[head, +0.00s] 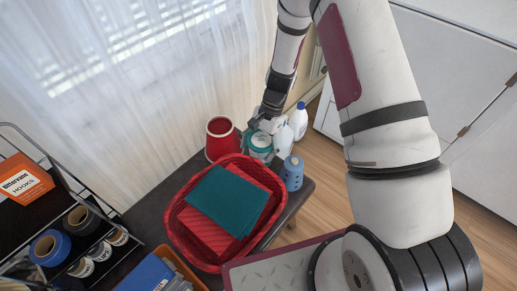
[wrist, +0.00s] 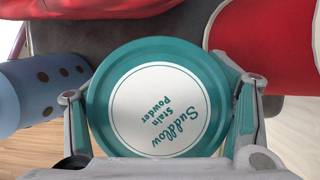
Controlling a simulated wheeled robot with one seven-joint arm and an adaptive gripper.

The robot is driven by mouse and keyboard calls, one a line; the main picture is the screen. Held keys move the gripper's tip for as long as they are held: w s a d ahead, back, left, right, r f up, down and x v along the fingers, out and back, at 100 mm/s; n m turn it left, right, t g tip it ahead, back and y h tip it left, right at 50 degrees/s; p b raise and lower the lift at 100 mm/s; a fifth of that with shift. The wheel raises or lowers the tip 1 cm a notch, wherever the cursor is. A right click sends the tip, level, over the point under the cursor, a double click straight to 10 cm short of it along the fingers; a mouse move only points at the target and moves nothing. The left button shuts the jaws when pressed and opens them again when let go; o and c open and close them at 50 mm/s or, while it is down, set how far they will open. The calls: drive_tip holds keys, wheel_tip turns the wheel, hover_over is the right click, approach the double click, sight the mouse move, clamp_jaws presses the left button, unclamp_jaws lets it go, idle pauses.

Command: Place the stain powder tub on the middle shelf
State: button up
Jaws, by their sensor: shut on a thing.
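The stain powder tub (wrist: 160,97) is round and teal, with a white label reading "Suddlow Stain Powder" on its lid. In the wrist view my gripper (wrist: 160,110) has a finger on each side of the tub and is shut on it. In the head view the tub (head: 260,143) is at the far end of the dark table, under my gripper (head: 262,128). I cannot tell whether it touches the table. A black wire shelf rack (head: 60,176) stands at the left, partly cut off, with goods on its tiers.
A red basket (head: 178,232) with folded cloths is in front of the tub. A red container (head: 221,138) stands to its left, a blue dotted bottle (head: 292,173) to its right, and white bottles (head: 299,120) behind. The rack holds a Bittervans hooks box (head: 22,184) and several rolls and jars.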

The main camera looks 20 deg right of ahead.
drive_tip(key=o, duration=1.5)
drive_tip(key=p+v, duration=0.3)
drive_tip(key=v, duration=0.9)
drive_tip(key=shift+r, duration=0.2)
drive_tip(key=s+r+n, duration=0.2)
drive_tip(key=s+r, duration=0.2)
drive_tip(key=r, duration=0.4)
drive_tip(key=s+r+n+t+h, duration=0.1)
drive_tip(key=s+r+n, duration=0.1)
drive_tip(key=s+r, duration=0.4)
drive_tip(key=s+r+n, duration=0.2)
drive_tip(key=s+r, duration=0.1)
drive_tip(key=r, duration=0.6)
drive_tip(key=s+r+n+t+h, duration=0.1)
drive_tip(key=s+r, duration=0.3)
drive_tip(key=s, duration=0.7)
drive_tip(key=shift+s+d+r+n, duration=0.2)
drive_tip(key=shift+s+r+n, duration=0.15)
drive_tip(key=shift+n, duration=0.55)
drive_tip(key=s, duration=0.3)
drive_tip(key=s+d+n+h, duration=0.1)
drive_tip(key=s, duration=0.2)
drive_tip(key=s+d+n+t, duration=0.1)
drive_tip(key=s, duration=0.2)
drive_tip(key=shift+s+f+h, duration=0.1)
drive_tip(key=shift+s+h, duration=0.3)
